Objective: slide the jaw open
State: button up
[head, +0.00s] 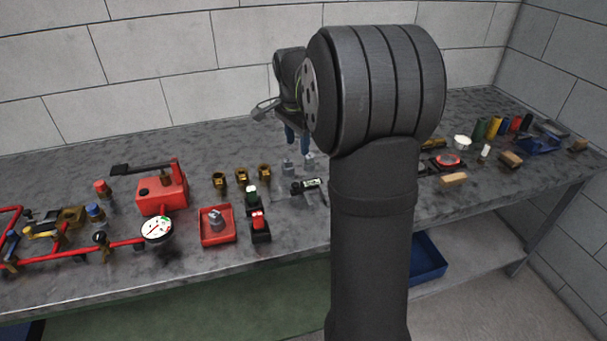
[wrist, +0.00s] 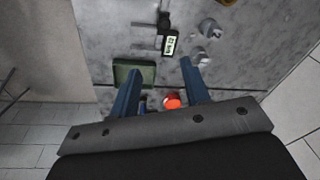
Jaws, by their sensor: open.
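A caliper-like device with a small lit display (head: 311,183) lies on the bench near the middle in the head view. It also shows at the top of the wrist view, where the display (wrist: 169,45) has a dark part (wrist: 165,20) beside it. I cannot tell how far apart its jaws are. My gripper (head: 297,140) is above the bench, behind the device in the head view, partly hidden by my arm. In the wrist view, the two blue fingers of my gripper (wrist: 160,82) are spread, with nothing held between them. The device lies beyond the fingertips, apart from them.
Two grey fittings (wrist: 209,28) stand beside the device. A green block or tray (wrist: 135,72) and a red round thing (wrist: 171,101) show near the fingers. Brass fittings (head: 241,175), a red tray (head: 217,239) and a red pump box (head: 162,193) stand left on the bench.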

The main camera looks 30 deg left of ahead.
jog(key=s+n+t, duration=0.2)
jog(key=s+n, duration=0.2)
jog(key=n, duration=0.2)
jog(key=n+y, duration=0.1)
jog(key=n, duration=0.2)
send_near(295, 184)
jog(key=shift+t, duration=0.3)
jog(key=x, duration=0.8)
jog(key=shift+s+d+f, duration=0.1)
jog(key=shift+s, duration=0.2)
jog(key=shift+c, duration=0.2)
